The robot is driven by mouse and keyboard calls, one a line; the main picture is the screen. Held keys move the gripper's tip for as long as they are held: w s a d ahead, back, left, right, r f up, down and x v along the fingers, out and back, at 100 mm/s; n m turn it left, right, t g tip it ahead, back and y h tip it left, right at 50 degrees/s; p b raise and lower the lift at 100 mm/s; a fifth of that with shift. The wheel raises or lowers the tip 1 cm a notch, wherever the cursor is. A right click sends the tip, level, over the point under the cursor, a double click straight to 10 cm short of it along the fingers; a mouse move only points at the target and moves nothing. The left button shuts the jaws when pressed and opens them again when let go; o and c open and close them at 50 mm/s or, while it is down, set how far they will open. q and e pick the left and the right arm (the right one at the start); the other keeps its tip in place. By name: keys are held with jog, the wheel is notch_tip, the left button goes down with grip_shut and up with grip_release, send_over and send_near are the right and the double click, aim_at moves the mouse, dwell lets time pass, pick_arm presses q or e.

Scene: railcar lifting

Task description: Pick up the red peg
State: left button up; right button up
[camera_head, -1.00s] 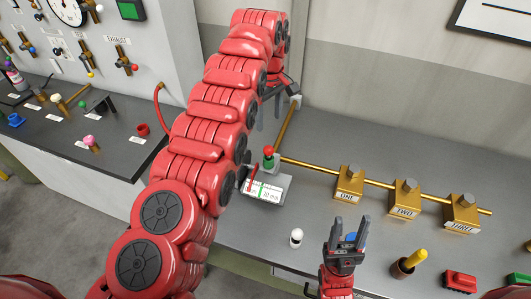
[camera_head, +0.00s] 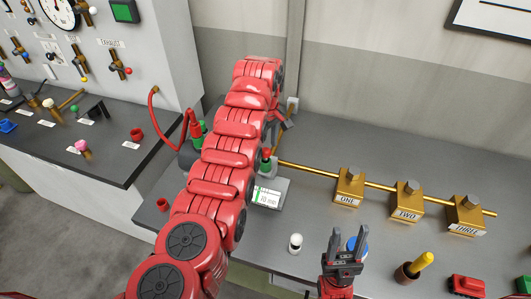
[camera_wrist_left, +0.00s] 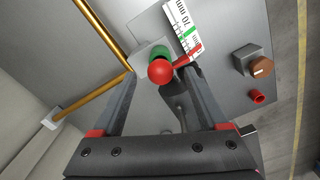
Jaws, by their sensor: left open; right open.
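A red round-headed piece, which looks like the red peg (camera_head: 266,153), stands over a green base behind the small scale box. In the left wrist view its red ball head (camera_wrist_left: 160,72) lies between the open fingers of my left gripper (camera_wrist_left: 159,78), with no clear contact. In the head view my left gripper (camera_head: 283,124) is partly hidden by its own arm, just behind the peg. A slim red piece (camera_wrist_left: 188,56) lies beside the scale, near one finger. My right gripper (camera_head: 349,241) is open and empty near the front of the bench.
The scale box (camera_head: 268,193) is close by. A brass rail (camera_head: 315,171) runs right to blocks ONE (camera_head: 349,188), TWO (camera_head: 406,201) and THREE (camera_head: 466,216). A white peg (camera_head: 295,242) stands in front. A red cup (camera_head: 162,204) stands left of my arm.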

aim_at(266, 149)
pick_arm(q)
notch_tip(266, 149, down, 3)
jog(key=shift+s+f+p, duration=0.1)
jog(key=shift+s+p, duration=0.05)
jog(key=shift+p, duration=0.8)
jog(key=shift+f, duration=0.25)
grip_shut()
